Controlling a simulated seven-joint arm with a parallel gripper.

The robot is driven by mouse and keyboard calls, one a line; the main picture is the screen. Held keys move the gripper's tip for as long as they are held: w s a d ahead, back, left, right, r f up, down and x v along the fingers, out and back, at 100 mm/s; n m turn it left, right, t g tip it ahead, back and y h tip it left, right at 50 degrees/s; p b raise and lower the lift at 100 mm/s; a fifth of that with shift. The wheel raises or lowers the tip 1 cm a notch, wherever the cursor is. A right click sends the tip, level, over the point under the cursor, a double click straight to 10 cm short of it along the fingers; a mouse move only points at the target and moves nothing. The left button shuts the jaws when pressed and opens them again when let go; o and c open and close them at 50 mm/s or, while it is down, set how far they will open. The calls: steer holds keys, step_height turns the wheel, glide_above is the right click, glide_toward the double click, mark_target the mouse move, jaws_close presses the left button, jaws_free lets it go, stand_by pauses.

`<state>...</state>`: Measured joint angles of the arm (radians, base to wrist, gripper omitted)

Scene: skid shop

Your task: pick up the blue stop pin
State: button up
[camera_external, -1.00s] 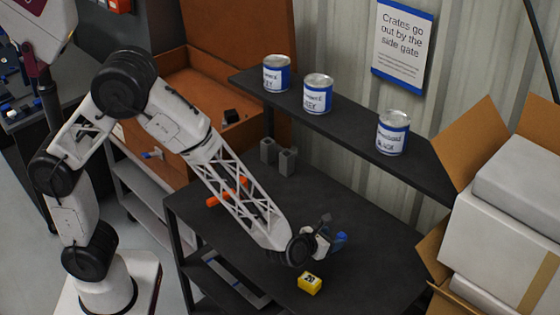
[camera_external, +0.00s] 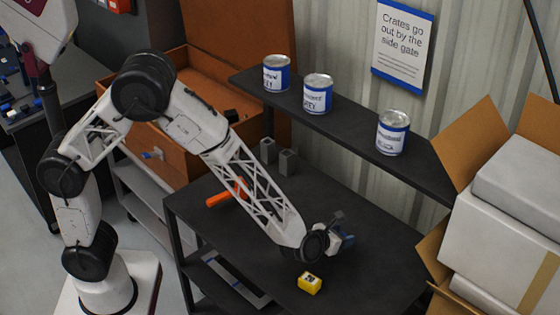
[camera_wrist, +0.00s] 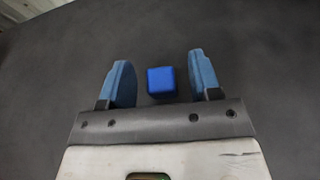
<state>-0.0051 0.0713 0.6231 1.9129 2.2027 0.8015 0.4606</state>
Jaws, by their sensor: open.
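In the wrist view a small bright blue block-shaped piece (camera_wrist: 161,82), which looks like the blue stop pin, is on the dark table top (camera_wrist: 265,60). It sits between the two blue-grey fingers of my gripper (camera_wrist: 160,80), with a gap on each side. My gripper is open and holds nothing. In the external view my gripper (camera_external: 348,239) is low over the right part of the dark table (camera_external: 390,235). The pin cannot be told apart from the fingers there.
A yellow numbered block (camera_external: 310,283) lies near the table's front edge. An orange-handled tool (camera_external: 226,194) and two grey blocks (camera_external: 287,161) are farther left. A shelf (camera_external: 350,132) with three cans (camera_external: 318,93) runs behind. An open carton (camera_external: 500,225) stands at right.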

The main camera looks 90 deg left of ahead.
stand_by(0.5)
steer(key=c, duration=1)
steer(key=shift+r, duration=0.1)
step_height(320, 180, up, 18)
stand_by(0.8)
